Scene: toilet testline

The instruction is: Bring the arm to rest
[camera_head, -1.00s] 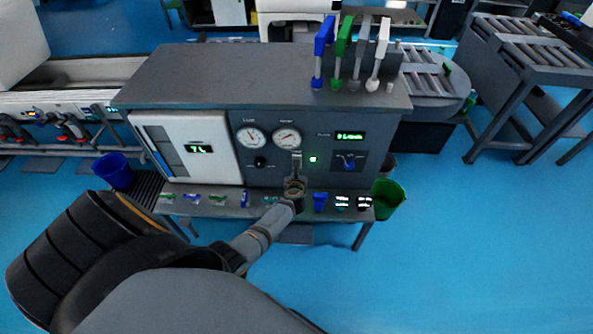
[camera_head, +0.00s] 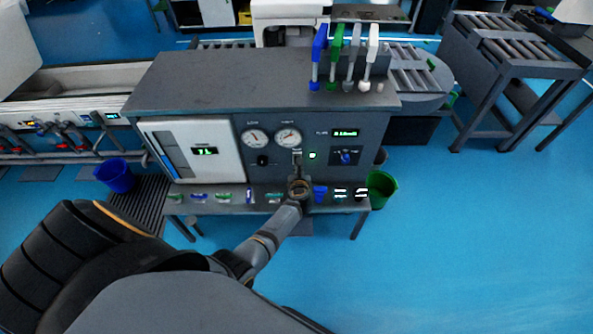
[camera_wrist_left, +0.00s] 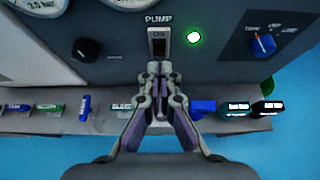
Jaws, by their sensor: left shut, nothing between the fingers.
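My left arm comes in from the lower left of the head view. My left gripper (camera_head: 297,160) is at the front of the grey test bench (camera_head: 250,82), just below the pump switch. In the left wrist view the gripper (camera_wrist_left: 159,68) is shut and empty, its fingertips together just under the pump switch (camera_wrist_left: 159,40). I cannot tell whether the tips touch the panel. A green lamp (camera_wrist_left: 194,38) glows right of the switch. My right gripper does not show.
The bench's front ledge (camera_head: 225,207) holds several small coloured parts. A blue bucket (camera_head: 115,176) stands left and a green bucket (camera_head: 381,189) right. Coloured handles (camera_head: 336,57) stand on the bench top. A roller conveyor (camera_head: 520,50) is at the right. The floor at lower right is clear.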

